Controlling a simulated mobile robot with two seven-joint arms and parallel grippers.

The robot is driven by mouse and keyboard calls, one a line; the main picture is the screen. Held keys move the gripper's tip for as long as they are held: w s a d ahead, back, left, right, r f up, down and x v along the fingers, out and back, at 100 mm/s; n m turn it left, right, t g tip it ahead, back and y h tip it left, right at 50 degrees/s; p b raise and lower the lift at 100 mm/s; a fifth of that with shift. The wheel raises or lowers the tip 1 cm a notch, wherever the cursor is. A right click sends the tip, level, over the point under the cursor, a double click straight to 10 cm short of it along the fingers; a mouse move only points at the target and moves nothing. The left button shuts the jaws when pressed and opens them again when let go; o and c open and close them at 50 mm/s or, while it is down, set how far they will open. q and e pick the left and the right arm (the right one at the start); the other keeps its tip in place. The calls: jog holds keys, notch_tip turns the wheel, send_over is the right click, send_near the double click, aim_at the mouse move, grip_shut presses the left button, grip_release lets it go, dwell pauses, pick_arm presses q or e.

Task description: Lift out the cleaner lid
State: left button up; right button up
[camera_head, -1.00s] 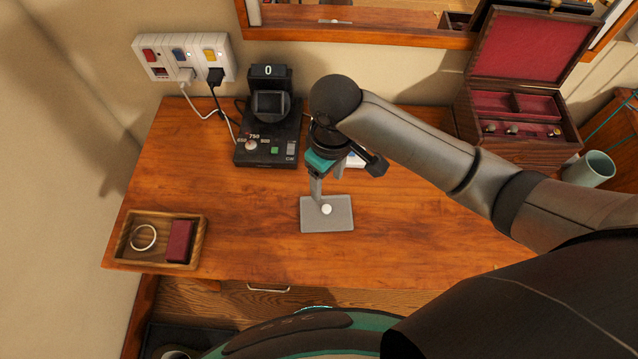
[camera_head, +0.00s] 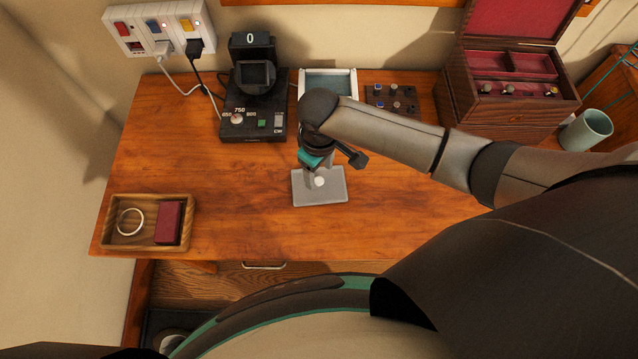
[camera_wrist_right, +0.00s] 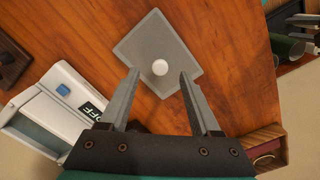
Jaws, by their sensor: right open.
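The cleaner lid, a flat grey plate (camera_head: 333,190) with a round white knob (camera_head: 319,182), lies on the wooden desk in front of the cleaner. My right gripper (camera_head: 311,174) points down at it from its back-left side. In the right wrist view the lid (camera_wrist_right: 150,38) lies just beyond the gripper's (camera_wrist_right: 158,75) spread fingers, with the knob (camera_wrist_right: 160,67) between the tips. The gripper is open and holds nothing; contact with the knob cannot be told. The white cleaner (camera_head: 342,72) holds bluish liquid and stands open behind my wrist. My left gripper is out of view.
A black device (camera_head: 254,120) stands left of the cleaner, below a power strip (camera_head: 160,28). A wooden tray (camera_head: 146,243) with a ring and red box sits front left. A jewellery box (camera_head: 512,105) and mug (camera_head: 586,130) stand right. The desk's front middle is clear.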

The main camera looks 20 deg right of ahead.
aim_at(319, 180)
jog(key=shift+f+b, duration=0.3)
jog(key=shift+f, duration=1.3)
grip_shut()
